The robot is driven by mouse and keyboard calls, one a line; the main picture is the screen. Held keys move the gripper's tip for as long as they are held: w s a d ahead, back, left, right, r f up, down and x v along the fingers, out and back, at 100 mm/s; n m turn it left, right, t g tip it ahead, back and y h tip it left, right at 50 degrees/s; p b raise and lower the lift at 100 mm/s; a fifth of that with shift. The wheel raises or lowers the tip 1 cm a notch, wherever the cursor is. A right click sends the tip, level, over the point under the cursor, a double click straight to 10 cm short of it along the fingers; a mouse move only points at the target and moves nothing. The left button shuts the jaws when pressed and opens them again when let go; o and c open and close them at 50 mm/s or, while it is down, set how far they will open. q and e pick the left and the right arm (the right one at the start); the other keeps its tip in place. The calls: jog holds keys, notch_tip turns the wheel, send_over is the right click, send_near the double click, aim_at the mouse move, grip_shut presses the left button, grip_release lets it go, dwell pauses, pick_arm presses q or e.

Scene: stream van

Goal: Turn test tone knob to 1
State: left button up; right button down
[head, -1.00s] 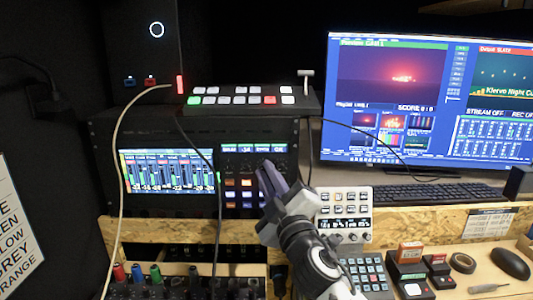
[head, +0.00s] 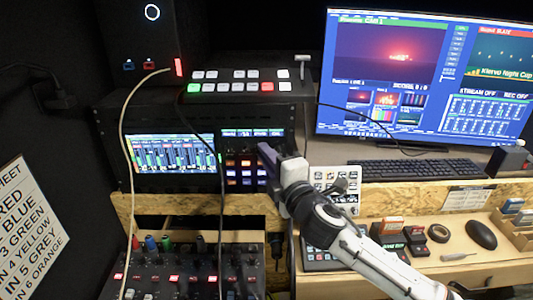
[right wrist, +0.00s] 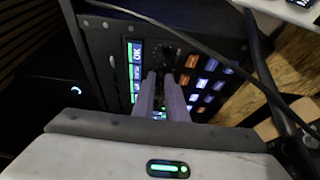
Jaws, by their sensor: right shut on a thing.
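The audio rack panel (head: 250,190) has a small display strip (head: 238,133) on top and orange and blue lit buttons below. A row of dark knobs lies between them; a free dark knob (right wrist: 169,52) shows in the right wrist view. My right gripper (head: 264,148) reaches the right part of this row, also seen in the right wrist view (right wrist: 160,76). Its fingers are close together against the panel and shut on a knob, which they hide. The knob's pointer and label cannot be read. My left gripper is not in view.
A thin cable (head: 221,215) hangs in front of the rack, left of my gripper. A white keypad unit (head: 325,180) sits right behind my forearm. A switcher (head: 240,85) lies on top of the rack, and a mixer (head: 190,268) stands below.

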dwell(0.5)
jog(key=c, duration=2)
grip_release()
jog(key=shift+c, duration=0.2)
jog(key=shift+s, duration=0.15)
jog(key=b+v, duration=0.1)
jog(key=v, duration=0.9)
